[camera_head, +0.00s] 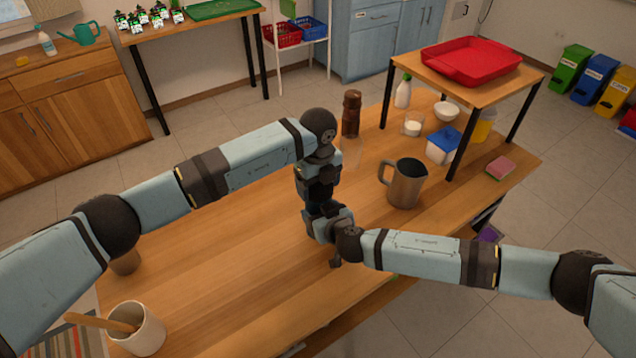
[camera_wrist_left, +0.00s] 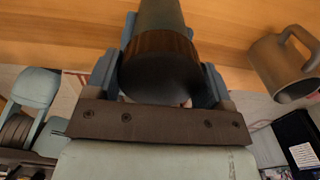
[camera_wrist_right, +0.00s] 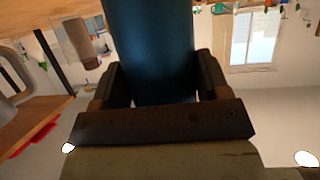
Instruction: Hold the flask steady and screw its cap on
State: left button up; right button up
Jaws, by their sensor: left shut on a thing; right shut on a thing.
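The flask is a dark blue-grey cylinder (camera_wrist_right: 150,45) in the right wrist view. My right gripper (camera_wrist_right: 160,95) is shut on its body, one finger on each side. In the left wrist view a round brown cap (camera_wrist_left: 160,70) sits between the fingers of my left gripper (camera_wrist_left: 160,85), which is shut on it. The grey flask body (camera_wrist_left: 161,14) shows directly behind the cap, in line with it. I cannot tell how far the cap is screwed on. In the head view both grippers meet above the table, and my arms mostly hide the flask and cap.
A metal jug (camera_head: 405,184) stands on the table (camera_head: 220,270) just right of my grippers. A brown mill (camera_head: 351,114) stands behind them. A small raised stand (camera_head: 500,90) holds a red tray (camera_head: 470,58). A white mug (camera_head: 137,328) stands front left. The table's left middle is clear.

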pick_arm(q)
jog(key=m, duration=0.4)
jog(key=shift+m, duration=0.4)
jog(key=m, duration=0.4)
jog(key=shift+m, duration=0.4)
jog(key=o, duration=1)
jog(key=shift+r, duration=2.2)
jog(key=shift+c, duration=0.3)
